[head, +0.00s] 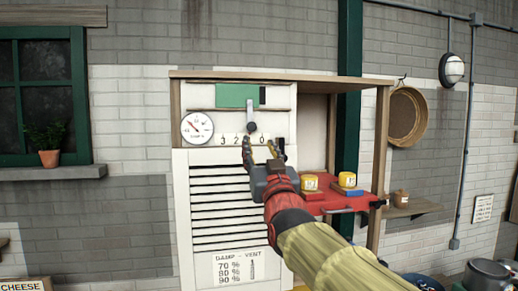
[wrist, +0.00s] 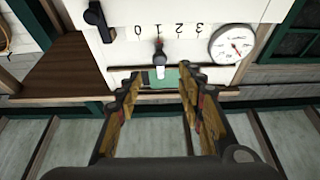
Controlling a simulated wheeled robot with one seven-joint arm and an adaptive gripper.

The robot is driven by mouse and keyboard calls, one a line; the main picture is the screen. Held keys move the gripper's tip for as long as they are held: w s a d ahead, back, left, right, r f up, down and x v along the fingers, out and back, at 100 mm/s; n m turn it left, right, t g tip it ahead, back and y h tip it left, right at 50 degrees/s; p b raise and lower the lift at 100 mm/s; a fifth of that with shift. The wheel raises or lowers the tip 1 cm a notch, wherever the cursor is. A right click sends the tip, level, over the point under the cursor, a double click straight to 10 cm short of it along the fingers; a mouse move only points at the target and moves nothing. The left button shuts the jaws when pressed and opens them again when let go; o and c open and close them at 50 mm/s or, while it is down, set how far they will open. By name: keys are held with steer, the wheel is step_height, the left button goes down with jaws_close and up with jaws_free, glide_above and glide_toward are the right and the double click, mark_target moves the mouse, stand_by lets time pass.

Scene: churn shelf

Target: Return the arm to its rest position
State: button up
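My arm reaches up from the lower right in the head view, in a yellow-green sleeve with a red wrist part. Beyond the fingers a small grey lever (wrist: 159,50) hangs in front of a green strip (wrist: 163,78). In the head view the lever (head: 251,112) points down from the green plate (head: 236,95).
A round gauge (head: 197,127) is left of the lever. A red shelf (head: 335,203) with yellow-topped items stands right of my gripper. A wooden side shelf (head: 412,209) holds a small jar. A round sieve (head: 407,116) hangs on the wall. Metal pots are at lower right.

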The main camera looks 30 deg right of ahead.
step_height(320, 180, down, 25)
steer(key=s+a+g+y+b, duration=0.2)
steer(key=g+y, duration=0.1)
steer(key=g, duration=0.5)
steer(key=s+a+f+n+g+y+b, duration=0.1)
steer(key=s+a+f+b, duration=0.3)
steer(key=s+f, duration=0.4)
steer(key=s+a+f+n+g+y+b, duration=0.1)
steer(key=s+a+f+g+b, duration=0.3)
steer(key=f, duration=1.4)
steer(key=s+a+f+n+g+y+b, duration=0.1)
steer(key=s+a+f+g+b, duration=0.2)
steer(key=s+f+b, duration=0.5)
steer(key=s+a+f, duration=0.1)
steer(key=s+f, duration=0.4)
steer(key=s, duration=0.1)
steer(key=shift+s+a+b, duration=0.25)
steer(key=shift+b, duration=0.05)
steer(key=shift+r, duration=0.1)
